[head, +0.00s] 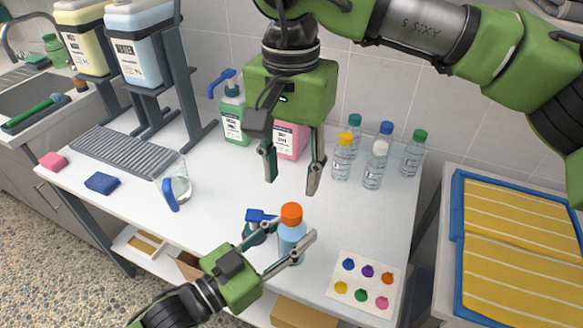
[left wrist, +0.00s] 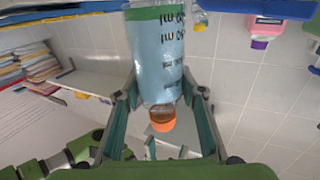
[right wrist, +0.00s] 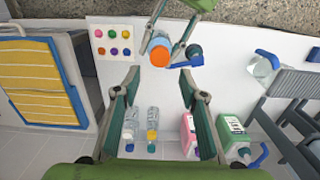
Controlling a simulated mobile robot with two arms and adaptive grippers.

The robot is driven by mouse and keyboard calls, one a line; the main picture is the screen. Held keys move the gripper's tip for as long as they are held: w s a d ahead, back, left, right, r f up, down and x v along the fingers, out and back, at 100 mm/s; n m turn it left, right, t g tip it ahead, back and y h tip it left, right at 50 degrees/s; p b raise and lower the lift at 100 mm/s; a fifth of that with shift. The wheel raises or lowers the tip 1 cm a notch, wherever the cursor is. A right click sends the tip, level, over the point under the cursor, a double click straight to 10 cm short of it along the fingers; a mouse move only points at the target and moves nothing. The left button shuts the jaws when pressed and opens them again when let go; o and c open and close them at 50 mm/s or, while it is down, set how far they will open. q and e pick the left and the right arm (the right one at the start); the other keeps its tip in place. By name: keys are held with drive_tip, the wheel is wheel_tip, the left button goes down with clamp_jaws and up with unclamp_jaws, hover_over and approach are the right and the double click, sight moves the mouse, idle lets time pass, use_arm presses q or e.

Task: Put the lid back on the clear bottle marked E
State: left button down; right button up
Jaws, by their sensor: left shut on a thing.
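My left gripper (head: 284,240) is shut around a bottle of light blue liquid (head: 291,250) with an orange cap (head: 291,213). In the left wrist view the bottle (left wrist: 160,75) has a green band and black volume marks. I cannot tell whether its base touches the table. My right gripper (head: 292,180) is open and empty, above and behind that bottle. The clear bottles at the back have white (head: 375,168), yellow (head: 342,160), teal (head: 354,125), blue (head: 386,130) and green (head: 414,155) caps. No letter E is readable on any bottle.
A card with round coloured spots (head: 363,278) lies at the front right.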

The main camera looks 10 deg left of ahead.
sight(292, 210)
drive_tip(key=shift+f, duration=0.1)
idle(0.3)
drive_tip(key=shift+f, duration=3.9)
clamp_jaws()
drive_tip(key=m, duration=2.1)
drive_tip(key=shift+o, duration=0.3)
unclamp_jaws()
